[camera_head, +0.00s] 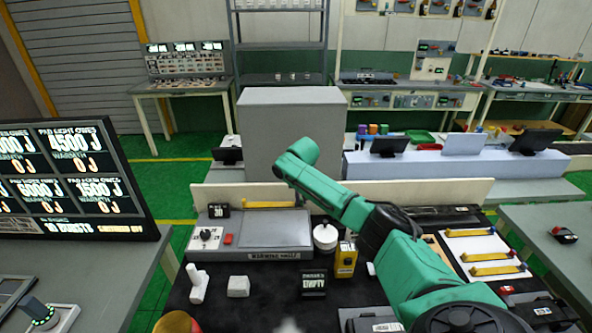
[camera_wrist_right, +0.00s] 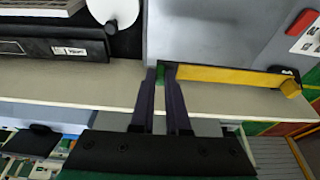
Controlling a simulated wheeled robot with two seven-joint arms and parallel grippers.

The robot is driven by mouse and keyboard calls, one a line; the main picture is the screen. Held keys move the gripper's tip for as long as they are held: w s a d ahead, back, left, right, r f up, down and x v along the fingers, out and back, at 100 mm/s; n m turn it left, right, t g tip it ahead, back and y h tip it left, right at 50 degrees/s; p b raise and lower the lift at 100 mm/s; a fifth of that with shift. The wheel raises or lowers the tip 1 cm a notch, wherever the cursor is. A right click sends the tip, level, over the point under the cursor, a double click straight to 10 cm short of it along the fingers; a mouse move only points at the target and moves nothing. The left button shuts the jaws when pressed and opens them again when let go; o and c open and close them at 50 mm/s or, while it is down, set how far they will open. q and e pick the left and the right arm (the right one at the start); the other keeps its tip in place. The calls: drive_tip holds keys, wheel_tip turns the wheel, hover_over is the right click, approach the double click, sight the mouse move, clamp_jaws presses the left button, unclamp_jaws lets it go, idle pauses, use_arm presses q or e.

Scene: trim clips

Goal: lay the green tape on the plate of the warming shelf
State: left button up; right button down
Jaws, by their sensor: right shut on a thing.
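The warming shelf (camera_head: 262,235) stands left of centre on the dark bench, with a grey plate that also shows in the right wrist view (camera_wrist_right: 215,38). In the wrist view my right gripper (camera_wrist_right: 161,74) is shut on a small green piece (camera_wrist_right: 160,78), which I take as the green tape, at the plate's edge by the beige board. A yellow strip (camera_wrist_right: 230,77) runs from beside the fingers along that edge; whether it joins the green piece I cannot tell. In the head view this strip (camera_head: 268,204) lies at the shelf's back, and my right fingertips cannot be made out.
A beige board (camera_wrist_right: 60,84) stands behind the shelf. A timer (camera_head: 219,211) is at its back left corner. A white round-topped item (camera_head: 325,236) and a yellow box (camera_head: 345,260) stand to its right. More yellow strips (camera_head: 492,254) lie on a white sheet.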

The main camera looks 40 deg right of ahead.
drive_tip(key=shift+s+a+f+b, duration=0.25)
drive_tip(key=shift+a+f+b, duration=0.2)
drive_tip(key=shift+f, duration=0.25)
drive_tip(key=f+b, duration=0.1)
drive_tip(key=f, duration=0.1)
drive_tip(key=f+b, duration=0.1)
drive_tip(key=f, duration=0.1)
drive_tip(key=f+b, duration=0.1)
drive_tip(key=f, duration=0.1)
drive_tip(key=shift+d+f, duration=0.25)
drive_tip(key=shift+d, duration=0.05)
drive_tip(key=shift+f+b, duration=0.35)
drive_tip(key=shift+d+f, duration=0.1)
drive_tip(key=shift+f, duration=0.4)
use_arm(q)
drive_tip(key=f, duration=0.4)
drive_tip(key=shift+d, duration=0.2)
drive_tip(key=shift+a, duration=0.15)
use_arm(e)
drive_tip(key=shift+r, duration=0.1)
drive_tip(key=c, duration=0.8)
unclamp_jaws()
drive_tip(key=shift+c, duration=0.2)
